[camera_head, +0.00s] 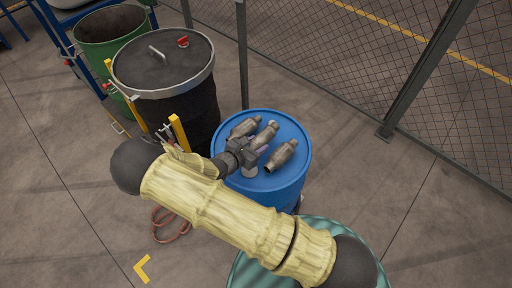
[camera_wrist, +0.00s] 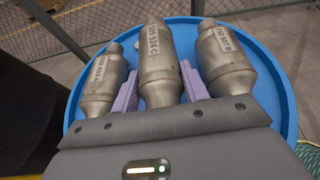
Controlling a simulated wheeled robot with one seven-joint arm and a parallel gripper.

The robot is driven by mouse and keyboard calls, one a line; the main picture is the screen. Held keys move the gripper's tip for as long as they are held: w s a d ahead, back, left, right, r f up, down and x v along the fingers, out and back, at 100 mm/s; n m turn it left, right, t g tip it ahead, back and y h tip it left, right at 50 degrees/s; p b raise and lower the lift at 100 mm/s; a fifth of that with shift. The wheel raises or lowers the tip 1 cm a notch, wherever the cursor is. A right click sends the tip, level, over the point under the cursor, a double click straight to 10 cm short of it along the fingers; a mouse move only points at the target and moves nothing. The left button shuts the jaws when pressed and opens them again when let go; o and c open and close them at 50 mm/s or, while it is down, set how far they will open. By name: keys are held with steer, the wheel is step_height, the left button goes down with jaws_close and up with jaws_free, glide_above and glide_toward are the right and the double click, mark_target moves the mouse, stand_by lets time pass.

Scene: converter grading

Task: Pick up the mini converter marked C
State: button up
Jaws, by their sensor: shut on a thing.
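The mini converter marked C (camera_wrist: 158,60) is a metal canister with narrower ends, in the middle of the wrist view with its lettering up. In the head view it is the middle one (camera_head: 267,132), partly hidden by my gripper. My gripper (camera_wrist: 158,90) has one purple finger on each side of its body and is shut on it. I cannot tell whether it touches the drum lid. A converter marked A (camera_wrist: 103,80) lies to its left and one marked B (camera_wrist: 226,60) to its right, both outside the fingers.
The converters are on a blue drum (camera_head: 304,150) with a raised rim. A black lidded drum (camera_head: 165,75) stands close at the left, with a green drum (camera_head: 110,35) behind it. A mesh fence (camera_head: 330,60) runs behind. Open floor lies to the right.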

step_height(320, 180, up, 7)
steer(key=shift+r, duration=0.2)
stand_by(0.5)
